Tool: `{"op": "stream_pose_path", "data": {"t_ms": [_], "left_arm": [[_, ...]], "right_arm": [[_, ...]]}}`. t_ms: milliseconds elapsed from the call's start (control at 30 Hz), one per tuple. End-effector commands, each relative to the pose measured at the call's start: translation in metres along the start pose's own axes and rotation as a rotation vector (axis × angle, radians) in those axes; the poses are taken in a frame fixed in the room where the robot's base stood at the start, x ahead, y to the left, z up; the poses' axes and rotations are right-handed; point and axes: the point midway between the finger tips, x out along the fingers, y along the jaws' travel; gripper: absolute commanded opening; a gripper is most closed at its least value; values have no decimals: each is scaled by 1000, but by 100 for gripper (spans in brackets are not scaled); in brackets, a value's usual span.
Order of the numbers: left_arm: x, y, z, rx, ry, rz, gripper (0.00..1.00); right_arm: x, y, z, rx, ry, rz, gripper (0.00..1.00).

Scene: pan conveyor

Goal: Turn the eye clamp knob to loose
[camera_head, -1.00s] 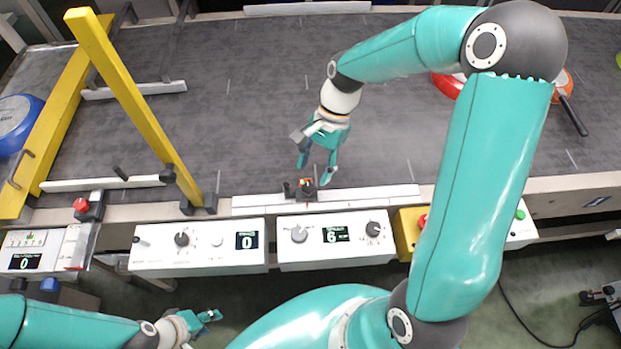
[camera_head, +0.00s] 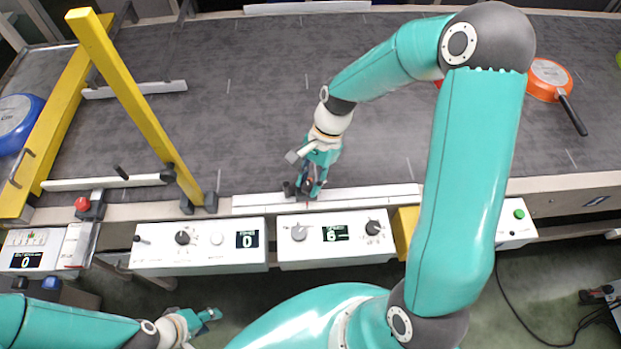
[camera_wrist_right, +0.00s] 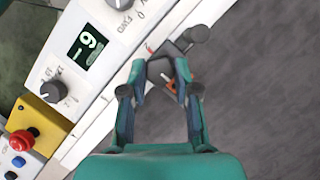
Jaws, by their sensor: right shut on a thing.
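The eye clamp (camera_head: 289,190) is a small dark fitting on the near rail of the conveyor, behind the panel reading 6. My right gripper (camera_head: 309,190) points down over it with its fingers closed around its top, where the knob is mostly hidden. In the right wrist view the fingers (camera_wrist_right: 160,76) stand on either side of the clamp's dark block (camera_wrist_right: 158,68), and a bit of orange (camera_wrist_right: 170,87) shows between them. The knob's setting cannot be read. My left gripper (camera_head: 207,315) is low at the left, away from the clamp; its opening is unclear.
Two white panels (camera_head: 200,262) with knobs and displays line the conveyor's near side. A yellow bar (camera_head: 130,95) slants over the belt (camera_head: 260,90) at the left. A red stop button (camera_wrist_right: 22,139) sits on a yellow box. An orange pan (camera_head: 548,78) lies at the far right.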

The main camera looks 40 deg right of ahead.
Motion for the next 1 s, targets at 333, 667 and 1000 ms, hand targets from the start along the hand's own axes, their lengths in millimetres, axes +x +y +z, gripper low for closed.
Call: {"op": "stream_pose_path", "data": {"t_ms": [333, 667, 1000], "left_arm": [[0, 0, 0, 0, 0, 0, 40], [-1, 0, 0, 0, 0, 0, 40], [-1, 0, 0, 0, 0, 0, 40]], "right_arm": [[0, -1, 0, -27, 2, 10, 0], [0, -3, 1, -187, 1, 76, 0], [0, -6, 1, -475, 3, 194, 0]]}}
